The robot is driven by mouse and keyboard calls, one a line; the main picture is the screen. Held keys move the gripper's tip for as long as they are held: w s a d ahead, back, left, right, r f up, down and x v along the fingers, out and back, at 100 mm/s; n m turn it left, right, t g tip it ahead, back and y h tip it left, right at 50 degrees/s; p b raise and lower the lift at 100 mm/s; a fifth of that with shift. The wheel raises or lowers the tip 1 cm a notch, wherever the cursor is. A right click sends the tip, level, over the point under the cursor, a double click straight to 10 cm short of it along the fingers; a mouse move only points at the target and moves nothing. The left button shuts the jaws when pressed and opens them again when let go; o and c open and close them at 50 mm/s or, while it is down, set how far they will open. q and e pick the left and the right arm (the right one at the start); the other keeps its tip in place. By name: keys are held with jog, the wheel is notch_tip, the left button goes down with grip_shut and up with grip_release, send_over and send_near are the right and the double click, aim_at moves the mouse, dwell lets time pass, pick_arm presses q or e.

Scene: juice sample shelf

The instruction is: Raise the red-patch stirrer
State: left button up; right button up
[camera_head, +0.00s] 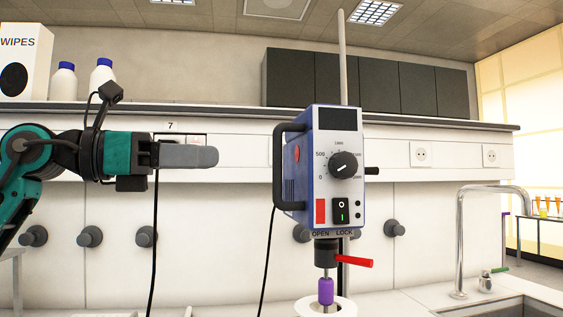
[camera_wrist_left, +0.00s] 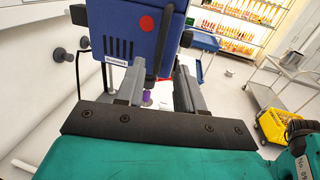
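The stirrer (camera_head: 325,185) is a blue-grey box with a dial, a red patch (camera_head: 320,211), a green-lit switch and a black side handle (camera_head: 278,165). It sits on an upright metal rod (camera_head: 342,60). A red lever (camera_head: 354,262) sticks out right below the OPEN and LOCK labels. A purple piece (camera_head: 326,291) hangs below, over a white round vessel (camera_head: 340,306). My left gripper (camera_head: 205,156) is left of the handle, apart from it. In the left wrist view its fingers (camera_wrist_left: 158,82) are spread and empty, with the stirrer (camera_wrist_left: 130,30) beyond them. My right gripper is out of view.
A wall ledge (camera_head: 230,112) runs behind, with white bottles (camera_head: 102,75) and a wipes box (camera_head: 22,60) on it. A tap (camera_head: 461,240) and sink stand at right. The left wrist view shows a trolley (camera_wrist_left: 285,95) and a yellow crate (camera_wrist_left: 272,125).

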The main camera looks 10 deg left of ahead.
pick_arm(q)
send_over(278, 203)
jog(key=shift+w+a+p, duration=0.1)
jog(key=shift+w+p, duration=0.2)
jog(key=shift+w, duration=0.05)
jog(key=shift+c, duration=0.2)
grip_shut()
dwell(0.4)
